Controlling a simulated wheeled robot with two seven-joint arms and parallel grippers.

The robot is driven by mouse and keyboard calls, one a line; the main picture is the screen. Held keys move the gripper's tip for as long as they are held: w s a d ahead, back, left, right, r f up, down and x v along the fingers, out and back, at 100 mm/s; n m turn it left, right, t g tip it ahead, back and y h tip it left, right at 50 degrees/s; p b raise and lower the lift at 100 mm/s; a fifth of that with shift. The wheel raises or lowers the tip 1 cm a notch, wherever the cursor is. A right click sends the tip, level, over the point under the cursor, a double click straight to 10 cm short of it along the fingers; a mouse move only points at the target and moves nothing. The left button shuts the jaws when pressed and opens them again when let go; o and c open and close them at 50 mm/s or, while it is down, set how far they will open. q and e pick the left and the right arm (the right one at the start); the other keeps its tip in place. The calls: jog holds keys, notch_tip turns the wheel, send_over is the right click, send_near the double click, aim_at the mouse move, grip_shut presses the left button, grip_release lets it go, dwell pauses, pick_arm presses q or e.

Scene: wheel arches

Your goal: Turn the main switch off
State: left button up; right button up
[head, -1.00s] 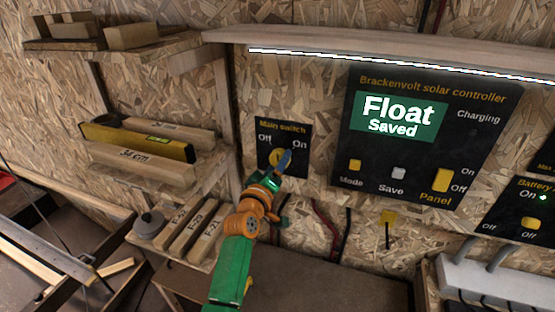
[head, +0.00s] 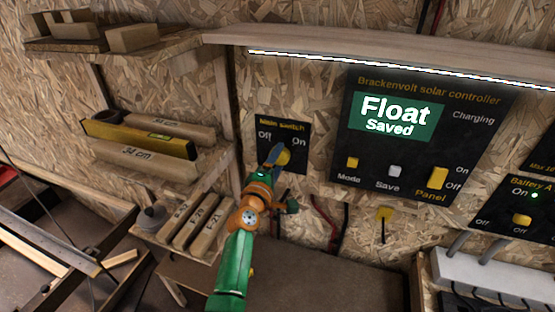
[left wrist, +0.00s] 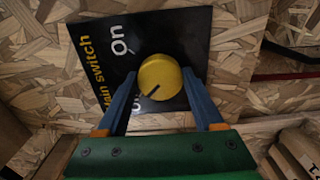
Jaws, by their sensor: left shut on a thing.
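The main switch is a black panel (head: 300,138) on the chipboard wall with "Off" at its left and "On" at its right. Its round yellow knob (head: 284,157) is partly covered by my left gripper (head: 276,158). In the left wrist view the knob (left wrist: 160,77) sits between the two blue fingers of the left gripper (left wrist: 163,95), which is shut on it. A dark line on the knob points down-left, toward the partly hidden "Off" label, away from "On". My right gripper is not in view.
The solar controller (head: 480,120) reads "Float Saved", with the yellow Panel switch (head: 438,178) below. Left of the switch, shelves hold wood blocks and a yellow level (head: 140,139). A white power strip (head: 490,273) lies at lower right. A bench top (head: 330,277) is clear below.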

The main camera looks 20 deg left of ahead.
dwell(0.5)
pick_arm(q)
jog(key=o, duration=1.4)
jog(key=s+p, duration=0.3)
jog(key=s, duration=0.4)
jog(key=shift+a, duration=0.1)
